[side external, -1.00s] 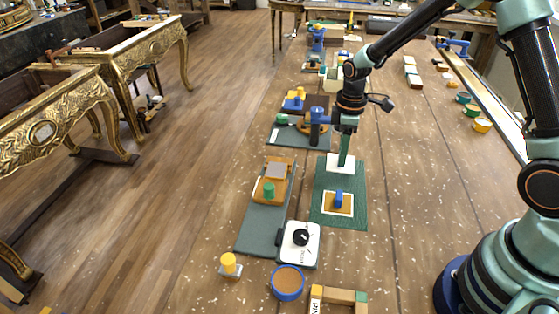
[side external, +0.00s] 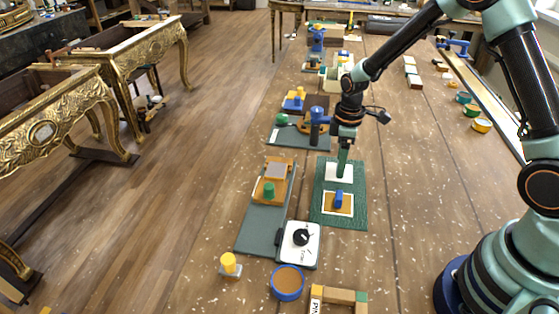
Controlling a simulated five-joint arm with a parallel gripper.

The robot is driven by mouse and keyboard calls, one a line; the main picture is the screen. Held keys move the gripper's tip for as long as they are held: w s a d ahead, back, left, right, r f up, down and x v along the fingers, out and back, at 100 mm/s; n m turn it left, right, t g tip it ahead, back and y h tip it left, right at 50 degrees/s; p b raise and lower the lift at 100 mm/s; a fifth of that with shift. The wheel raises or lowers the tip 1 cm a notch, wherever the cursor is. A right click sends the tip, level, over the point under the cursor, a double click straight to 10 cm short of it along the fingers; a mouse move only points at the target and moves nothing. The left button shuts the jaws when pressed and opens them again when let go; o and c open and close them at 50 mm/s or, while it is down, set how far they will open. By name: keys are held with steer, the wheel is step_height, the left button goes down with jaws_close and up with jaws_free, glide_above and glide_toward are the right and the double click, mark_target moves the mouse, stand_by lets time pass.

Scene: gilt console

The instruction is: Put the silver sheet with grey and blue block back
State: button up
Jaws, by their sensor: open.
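A pale, silvery-white square sheet (side external: 331,178) lies on the dark green mat (side external: 357,213), directly below my gripper (side external: 341,176). My gripper points down and is open, with its fingers low over the middle of the sheet. The fingers hide the sheet's centre, so I cannot make out a grey and blue block there. In front of it on the same mat is a gold-brown sheet (side external: 331,210) with a white border and an upright blue block (side external: 339,200) on it.
To the left is a grey-green board (side external: 258,237) with an orange tray (side external: 281,190). A white box with a black knob (side external: 301,237), a blue-rimmed round dish (side external: 287,282) and a yellow-topped piece (side external: 229,263) stand in front. Bare table lies right of the mat.

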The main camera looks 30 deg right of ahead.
steer(key=shift+r, duration=0.15)
step_height(320, 180, up, 12)
steer(key=s+a+r+m+t, duration=0.3)
steer(key=s+r+m+t, duration=0.2)
steer(key=s+r+m, duration=0.4)
steer(key=shift+s+a+r+t, duration=0.3)
steer(key=shift+s+r, duration=0.75)
steer(key=shift+s, duration=1.4)
